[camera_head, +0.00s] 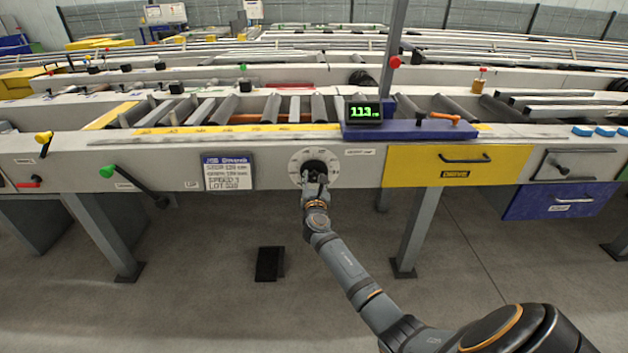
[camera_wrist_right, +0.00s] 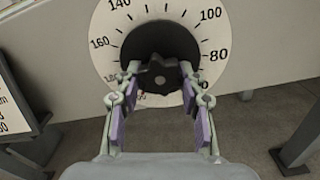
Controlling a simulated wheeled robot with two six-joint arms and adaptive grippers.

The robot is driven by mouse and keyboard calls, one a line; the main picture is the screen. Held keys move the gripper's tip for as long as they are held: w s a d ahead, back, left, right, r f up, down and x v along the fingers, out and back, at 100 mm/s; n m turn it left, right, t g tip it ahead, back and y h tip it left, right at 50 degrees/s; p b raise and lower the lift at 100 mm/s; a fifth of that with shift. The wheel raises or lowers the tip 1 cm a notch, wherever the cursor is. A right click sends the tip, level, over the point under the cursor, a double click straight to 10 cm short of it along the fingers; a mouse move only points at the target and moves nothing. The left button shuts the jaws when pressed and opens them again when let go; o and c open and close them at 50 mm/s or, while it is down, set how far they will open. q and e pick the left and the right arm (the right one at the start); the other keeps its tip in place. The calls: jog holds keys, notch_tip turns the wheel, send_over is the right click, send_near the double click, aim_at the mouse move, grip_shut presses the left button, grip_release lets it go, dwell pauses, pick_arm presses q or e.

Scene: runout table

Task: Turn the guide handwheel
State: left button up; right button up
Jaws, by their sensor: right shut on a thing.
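The guide handwheel is a black knob on a round white dial (camera_head: 297,157) on the front of the table, below the rollers. In the right wrist view the handwheel (camera_wrist_right: 160,48) sits at the dial's centre, with numbers such as 80, 100, 140 and 160 around it on the dial (camera_wrist_right: 207,38). My right gripper (camera_head: 315,178) reaches up to the handwheel from below. In the right wrist view its two fingers (camera_wrist_right: 160,84) are shut on the handwheel's lobed hub, one at each side. The fingertips partly cover the dial's lower edge. A green readout (camera_head: 363,113) above shows about 113. My left gripper is not in view.
A printed card (camera_head: 228,172) is fixed left of the dial. A yellow drawer (camera_head: 455,166) and a blue drawer (camera_head: 560,200) are to the right. A black pedal (camera_head: 269,264) lies on the floor. The floor around is mostly open between the table legs.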

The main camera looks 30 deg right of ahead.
jog(key=shift+c, duration=1.4)
